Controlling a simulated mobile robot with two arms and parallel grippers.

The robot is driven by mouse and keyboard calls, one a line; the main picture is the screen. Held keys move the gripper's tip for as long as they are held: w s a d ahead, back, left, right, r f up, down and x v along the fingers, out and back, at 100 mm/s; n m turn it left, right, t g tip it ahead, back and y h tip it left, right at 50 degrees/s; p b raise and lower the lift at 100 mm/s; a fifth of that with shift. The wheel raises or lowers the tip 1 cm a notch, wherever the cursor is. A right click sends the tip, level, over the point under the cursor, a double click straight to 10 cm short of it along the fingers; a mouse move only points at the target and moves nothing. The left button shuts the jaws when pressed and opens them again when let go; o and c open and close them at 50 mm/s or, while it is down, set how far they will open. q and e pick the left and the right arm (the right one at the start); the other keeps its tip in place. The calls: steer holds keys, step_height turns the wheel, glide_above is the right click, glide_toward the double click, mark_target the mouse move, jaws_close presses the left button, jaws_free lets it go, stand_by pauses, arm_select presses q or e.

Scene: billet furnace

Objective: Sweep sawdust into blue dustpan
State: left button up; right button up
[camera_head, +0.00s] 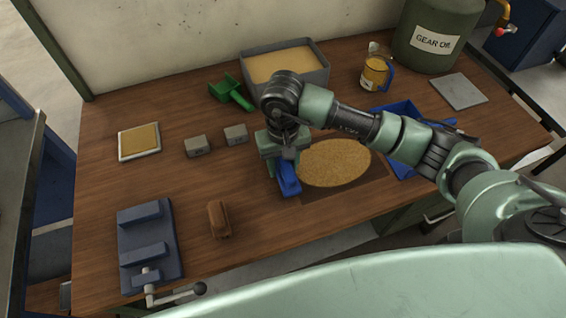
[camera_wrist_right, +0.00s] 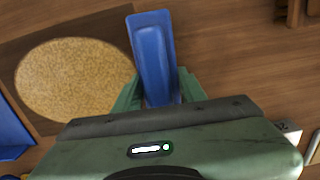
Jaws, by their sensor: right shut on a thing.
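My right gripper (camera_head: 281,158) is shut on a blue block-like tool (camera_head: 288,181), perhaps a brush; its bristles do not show. In the right wrist view the tool (camera_wrist_right: 152,48) is gripped between the green fingers (camera_wrist_right: 160,92). The sawdust (camera_head: 335,163) is an oval tan patch on a darker mat (camera_head: 345,194), just right of the tool. It also shows left of the tool in the wrist view (camera_wrist_right: 72,80). The blue dustpan (camera_head: 400,108) lies to the right of the sawdust, partly hidden behind my right arm. My left gripper is not in view.
Behind stand a grey bin (camera_head: 285,67) of tan material, a green scoop (camera_head: 231,92), a lamp-like yellow jar (camera_head: 375,73) and a gear oil drum (camera_head: 437,37). Two grey blocks (camera_head: 197,146), a brown brush-like block (camera_head: 219,220) and a blue vise (camera_head: 150,245) occupy the left.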

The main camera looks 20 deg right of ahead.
steer(key=shift+f+b, duration=0.35)
steer(key=shift+b, duration=0.1)
stand_by(0.6)
steer(key=shift+d, duration=0.15)
